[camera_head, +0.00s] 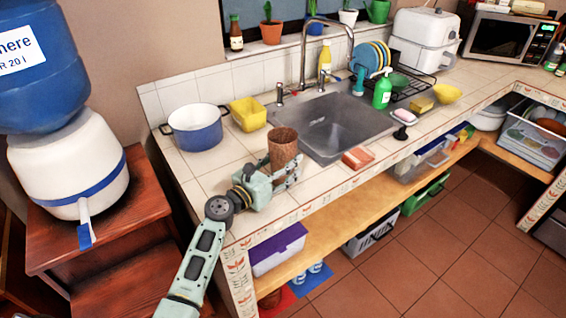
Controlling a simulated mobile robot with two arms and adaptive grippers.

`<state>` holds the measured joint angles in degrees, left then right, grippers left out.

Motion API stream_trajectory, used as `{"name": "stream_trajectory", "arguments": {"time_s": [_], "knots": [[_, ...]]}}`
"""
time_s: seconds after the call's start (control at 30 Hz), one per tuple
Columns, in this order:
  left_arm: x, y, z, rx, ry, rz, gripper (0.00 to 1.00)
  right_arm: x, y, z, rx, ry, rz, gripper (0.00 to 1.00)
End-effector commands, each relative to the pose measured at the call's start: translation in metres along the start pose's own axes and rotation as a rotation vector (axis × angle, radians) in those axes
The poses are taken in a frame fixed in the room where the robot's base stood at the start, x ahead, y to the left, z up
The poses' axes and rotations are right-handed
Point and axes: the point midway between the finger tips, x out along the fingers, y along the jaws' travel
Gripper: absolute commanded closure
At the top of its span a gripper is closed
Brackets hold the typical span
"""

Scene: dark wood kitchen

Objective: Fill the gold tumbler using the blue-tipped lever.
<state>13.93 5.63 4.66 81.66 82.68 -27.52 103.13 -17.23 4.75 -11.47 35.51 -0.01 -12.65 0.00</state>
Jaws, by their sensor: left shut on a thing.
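The tumbler (283,145), brownish gold and textured, is upright at the counter's front left, beside the sink. My left gripper (284,172) is shut on its lower part, and the fingers hide some of its base. I cannot tell whether the base touches the counter. A white water dispenser (75,160) with a blue bottle stands at the left on a reddish wooden stand. Its white lever with a blue tip (85,235) hangs at the front, well to the left of the tumbler. My right gripper is not in view.
A blue-and-white pot (195,128) and a yellow container (248,114) stand behind the tumbler. The sink (335,126) with its tap (305,55) lies to the right. A reddish sponge or block (357,158) lies on the counter's front edge. The floor in front is clear.

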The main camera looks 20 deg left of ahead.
Motion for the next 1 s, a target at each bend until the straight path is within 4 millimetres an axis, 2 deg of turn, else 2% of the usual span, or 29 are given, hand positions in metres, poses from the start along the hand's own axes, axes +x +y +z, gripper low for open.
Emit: {"name": "stream_trajectory", "arguments": {"time_s": [0.27,0.53,0.8,1.0], "knots": [[0.000,0.000,0.014,0.000,-0.002,0.001,0.83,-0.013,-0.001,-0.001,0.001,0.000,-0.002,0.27],[0.001,0.000,0.054,0.000,-0.003,0.001,0.83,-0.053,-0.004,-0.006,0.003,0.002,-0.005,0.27],[0.008,-0.060,0.087,-0.005,-0.003,-0.002,0.83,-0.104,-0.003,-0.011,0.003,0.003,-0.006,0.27],[0.012,-0.093,0.103,-0.003,-0.002,-0.001,0.83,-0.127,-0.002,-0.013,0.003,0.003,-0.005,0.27]]}}
